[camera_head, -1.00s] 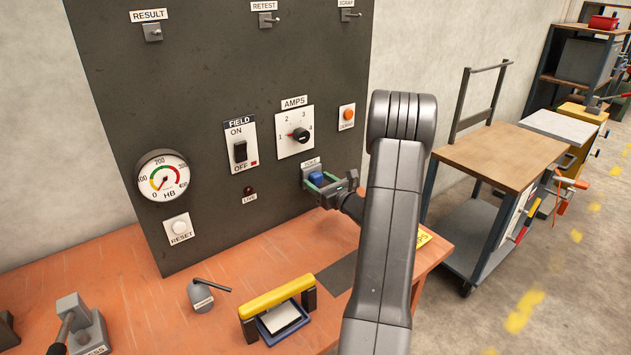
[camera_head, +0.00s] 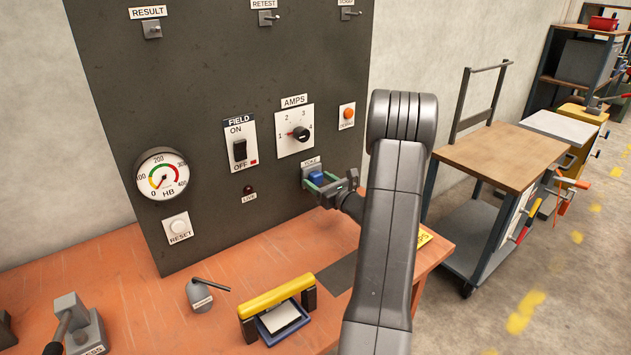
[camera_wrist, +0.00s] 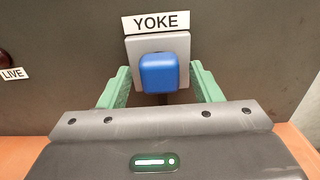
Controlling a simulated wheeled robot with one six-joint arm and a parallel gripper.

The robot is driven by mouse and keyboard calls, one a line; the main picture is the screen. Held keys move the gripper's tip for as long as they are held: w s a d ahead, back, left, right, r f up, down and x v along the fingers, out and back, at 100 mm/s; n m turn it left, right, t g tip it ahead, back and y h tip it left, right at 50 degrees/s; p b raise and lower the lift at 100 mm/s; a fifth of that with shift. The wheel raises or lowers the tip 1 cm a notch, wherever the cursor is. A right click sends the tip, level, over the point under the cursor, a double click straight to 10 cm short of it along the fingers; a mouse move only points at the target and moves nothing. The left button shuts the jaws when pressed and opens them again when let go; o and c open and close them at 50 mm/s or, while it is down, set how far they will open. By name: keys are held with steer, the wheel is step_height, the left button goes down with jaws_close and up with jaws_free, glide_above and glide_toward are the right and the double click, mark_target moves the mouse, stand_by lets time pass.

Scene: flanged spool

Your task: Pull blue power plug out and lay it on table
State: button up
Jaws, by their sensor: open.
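The blue power plug (camera_head: 317,178) sits in the grey socket plate under the YOKE label, low on the dark panel. In the wrist view the plug (camera_wrist: 159,74) is in front of the socket plate (camera_wrist: 176,43). My gripper (camera_wrist: 160,88) is open, with a green finger on each side of the plug and a visible gap at both sides. In the head view my gripper (camera_head: 322,188) is at the plug, its fingers partly hiding the socket. The orange table (camera_head: 235,255) lies below the panel.
A yellow-handled block with a blue tray (camera_head: 283,322) and a small grey lever piece (camera_head: 201,295) stand on the table. A dark flat patch (camera_head: 338,272) lies below my gripper. The FIELD switch (camera_head: 240,149), AMPS knob (camera_head: 300,133) and LIVE lamp (camera_head: 249,191) are nearby.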

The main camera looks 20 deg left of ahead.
jaws_close()
steer(key=shift+b+v, duration=0.55)
steer(key=shift+v, duration=2.45)
steer(key=shift+d+r, duration=0.1)
steer(key=s+d+r+m+t+h+p, duration=0.2)
steer(key=d+m+t+h+p, duration=0.1)
steer(key=d, duration=0.4)
steer(key=s+d+r+m+t+h+p, duration=0.2)
steer(key=d+m+t+h+p, duration=0.1)
steer(key=d, duration=0.5)
steer(key=m+h+p, duration=0.1)
steer(key=h+p, duration=0.1)
steer(key=h, duration=0.1)
steer(key=shift+d, duration=0.35)
